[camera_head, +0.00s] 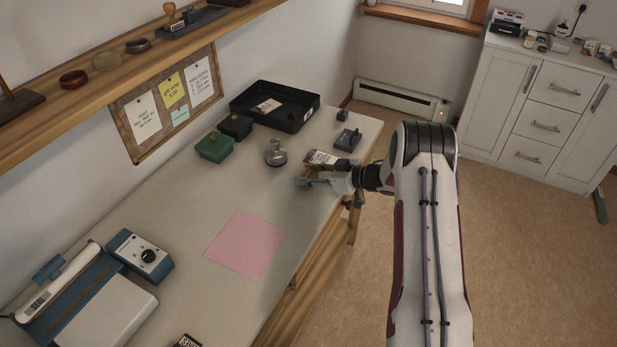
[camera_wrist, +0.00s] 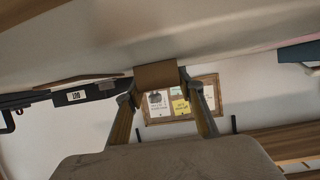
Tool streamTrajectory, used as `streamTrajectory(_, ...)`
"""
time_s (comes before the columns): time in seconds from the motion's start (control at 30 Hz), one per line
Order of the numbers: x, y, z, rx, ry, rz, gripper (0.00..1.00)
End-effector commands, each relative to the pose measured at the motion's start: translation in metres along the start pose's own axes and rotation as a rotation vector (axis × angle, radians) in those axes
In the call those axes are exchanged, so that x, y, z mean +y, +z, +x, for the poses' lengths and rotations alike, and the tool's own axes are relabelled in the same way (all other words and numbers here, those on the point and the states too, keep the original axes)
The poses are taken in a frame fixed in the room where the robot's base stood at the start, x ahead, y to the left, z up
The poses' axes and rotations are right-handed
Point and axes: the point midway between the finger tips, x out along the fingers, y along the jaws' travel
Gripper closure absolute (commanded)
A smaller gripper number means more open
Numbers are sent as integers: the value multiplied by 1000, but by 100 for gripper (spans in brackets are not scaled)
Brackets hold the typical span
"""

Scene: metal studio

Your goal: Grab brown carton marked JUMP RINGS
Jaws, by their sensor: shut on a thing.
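A plain brown block-like carton (camera_wrist: 157,75) sits between my two fingertips in the wrist view, with a fingertip touching each side. No lettering is readable on the face I see. My gripper (camera_wrist: 155,90) is shut on it. In the head view my gripper (camera_head: 304,182) is low over the right edge of the workbench (camera_head: 190,230). The carton cannot be made out clearly there. I cannot tell whether it still touches the bench.
A box with a printed label (camera_head: 321,157) lies just behind my gripper. A glass-like jar (camera_head: 275,153), a green box (camera_head: 214,147) and a black tray (camera_head: 314,104) stand farther back. A pink sheet (camera_head: 246,244) lies nearer, with clear bench around it.

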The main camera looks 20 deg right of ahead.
Motion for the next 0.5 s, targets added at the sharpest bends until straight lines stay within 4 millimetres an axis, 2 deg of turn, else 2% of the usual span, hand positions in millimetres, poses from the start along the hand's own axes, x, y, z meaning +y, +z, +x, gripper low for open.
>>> streamTrajectory(0.27, 0, -4, -2, 1, 0, -1, 82)
streamTrajectory(0.5, 1, -22, -9, 2, 1, -3, 82)
